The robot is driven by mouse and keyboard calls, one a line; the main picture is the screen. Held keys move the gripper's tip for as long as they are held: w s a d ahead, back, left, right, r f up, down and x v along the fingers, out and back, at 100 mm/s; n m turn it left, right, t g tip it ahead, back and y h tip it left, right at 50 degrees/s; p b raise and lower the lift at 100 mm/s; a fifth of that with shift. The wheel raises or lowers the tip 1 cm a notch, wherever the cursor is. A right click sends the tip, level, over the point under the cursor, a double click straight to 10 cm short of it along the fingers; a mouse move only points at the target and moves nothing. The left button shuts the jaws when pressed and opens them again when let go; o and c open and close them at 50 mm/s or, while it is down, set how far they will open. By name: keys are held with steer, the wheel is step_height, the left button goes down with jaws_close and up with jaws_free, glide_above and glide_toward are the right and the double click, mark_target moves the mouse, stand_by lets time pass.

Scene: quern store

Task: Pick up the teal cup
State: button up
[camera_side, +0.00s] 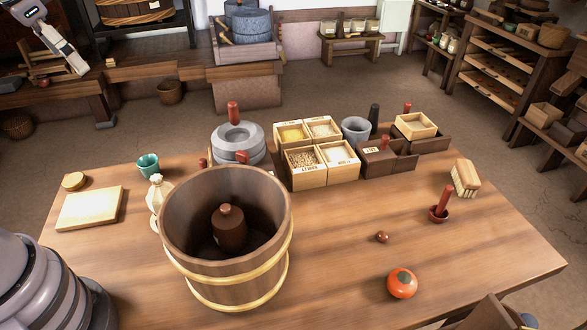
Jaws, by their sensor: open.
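The teal cup (148,166) stands upright on the wooden table (335,260), near its far left edge. It is small, and its dark open mouth faces up. A cream cloth bag (156,191) stands just in front of it, and the cup is mostly unobstructed. My gripper (80,68) shows at the top left, partly cut off by the frame edge. It is open, high up and well apart from the cup, with nothing seen in it. Its finger details are small.
A large wooden bucket (226,278) holding a brown lidded jar stands right of the cup, front of centre. A grey stone quern (238,142) stands behind it. A pale board (90,208) and round lid (73,181) lie left. Grain boxes (322,163) stand beyond. The table's right middle is fairly clear.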

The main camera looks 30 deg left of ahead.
steer(key=w+a+f+m+g, duration=0.1)
steer(key=w+a+f, duration=0.4)
steer(key=w, duration=0.2)
steer(key=m+g, duration=0.3)
steer(key=m, duration=0.1)
glide_above(148, 164)
steer(key=s+d, duration=0.2)
steer(key=shift+h, duration=0.3)
steer(key=f, duration=2.8)
steer(key=shift+w+f, duration=0.1)
steer(key=shift+w, duration=0.15)
steer(key=f, duration=0.5)
steer(key=shift+w+f, duration=0.2)
steer(key=shift+f, duration=0.1)
steer(key=c, duration=1.2)
